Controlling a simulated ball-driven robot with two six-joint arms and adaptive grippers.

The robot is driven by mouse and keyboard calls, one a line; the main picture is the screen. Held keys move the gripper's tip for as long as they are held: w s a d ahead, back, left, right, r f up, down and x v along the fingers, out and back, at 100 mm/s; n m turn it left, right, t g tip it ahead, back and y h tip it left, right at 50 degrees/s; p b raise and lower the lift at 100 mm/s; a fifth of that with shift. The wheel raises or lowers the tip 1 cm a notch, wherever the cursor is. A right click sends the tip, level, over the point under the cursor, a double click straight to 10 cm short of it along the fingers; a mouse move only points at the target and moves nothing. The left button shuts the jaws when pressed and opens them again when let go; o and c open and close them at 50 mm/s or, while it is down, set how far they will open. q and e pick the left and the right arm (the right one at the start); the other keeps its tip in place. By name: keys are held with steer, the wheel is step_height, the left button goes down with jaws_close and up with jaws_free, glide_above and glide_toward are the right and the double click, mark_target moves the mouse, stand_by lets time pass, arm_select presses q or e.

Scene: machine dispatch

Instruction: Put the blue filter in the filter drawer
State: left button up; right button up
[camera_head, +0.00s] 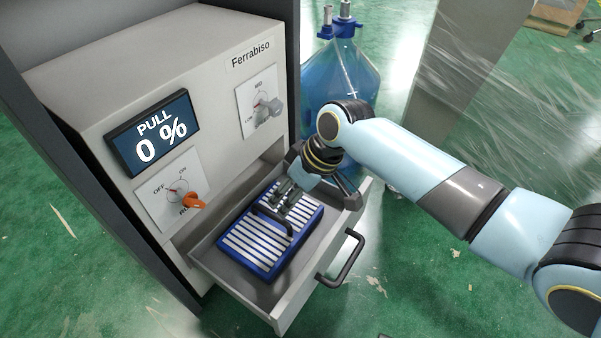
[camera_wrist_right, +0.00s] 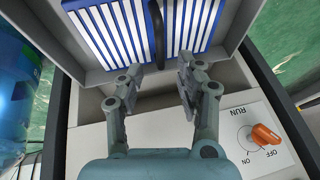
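The blue filter (camera_head: 258,250), with white slats and a dark handle (camera_head: 268,224), lies inside the open filter drawer (camera_head: 298,298) of the machine. In the right wrist view the filter (camera_wrist_right: 112,30) fills the top, with its handle (camera_wrist_right: 157,32) running up the middle. My right gripper (camera_head: 284,194) is just over the filter, close to its handle. In the right wrist view its two fingers (camera_wrist_right: 160,84) are apart, with nothing held between them. The handle shows beyond the gap. My left gripper is not in view.
The machine's front has a display (camera_head: 152,132) reading "PULL 0 %", an orange knob (camera_head: 194,202) and a grey knob (camera_head: 270,108). The drawer's pull handle (camera_head: 342,262) sticks out in front. A blue bottle (camera_head: 345,70) stands behind my right arm. Green floor is free at the lower right.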

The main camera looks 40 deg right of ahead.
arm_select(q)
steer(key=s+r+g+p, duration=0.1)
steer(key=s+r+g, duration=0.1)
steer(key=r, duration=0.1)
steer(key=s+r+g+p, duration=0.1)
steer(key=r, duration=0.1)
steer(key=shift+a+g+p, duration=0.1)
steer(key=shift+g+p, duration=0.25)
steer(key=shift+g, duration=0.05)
arm_select(e)
steer(key=s+d+r+m+h, duration=0.1)
steer(key=s+r, duration=0.5)
steer(key=s, duration=0.5)
steer(key=s+d+r+m+h, duration=0.1)
steer(key=s+r+h, duration=0.1)
steer(key=s+r, duration=0.5)
steer(key=s, duration=0.3)
steer(key=shift+s+d, duration=0.15)
steer(key=shift+s, duration=0.25)
